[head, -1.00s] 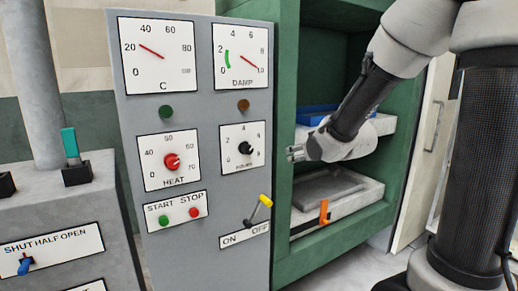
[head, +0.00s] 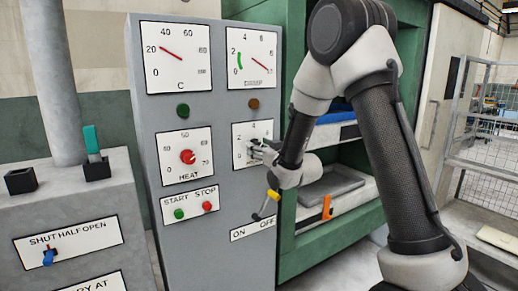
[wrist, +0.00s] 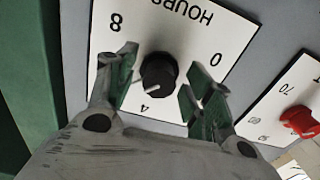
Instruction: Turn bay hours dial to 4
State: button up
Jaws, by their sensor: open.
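The bay hours dial (wrist: 159,72) is a black round knob on a white plate marked HOURS, upside down in the wrist view. The 8 is at upper left, the 0 at right and the 4 below the knob. A white pointer mark shows on the knob's lower side, toward the 4; I cannot tell its exact setting. My gripper (wrist: 160,78) is open, with one finger on either side of the knob. Contact is unclear. In the head view my gripper (head: 259,152) is at the dial plate (head: 240,132) and hides the knob.
The red heat dial (head: 187,157) is left of the hours plate. Start and stop buttons (head: 193,210) are below it. A yellow-tipped lever (head: 272,196) stands just below my gripper. The green press (head: 300,243) with an orange handle (head: 327,207) is at right.

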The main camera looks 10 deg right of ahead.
jog(key=shift+w, duration=0.15)
jog(key=c, duration=1)
jog(key=shift+c, duration=0.2)
jog(key=shift+n, duration=0.3)
jog(key=n, duration=0.3)
jog(key=shift+n, duration=2.6)
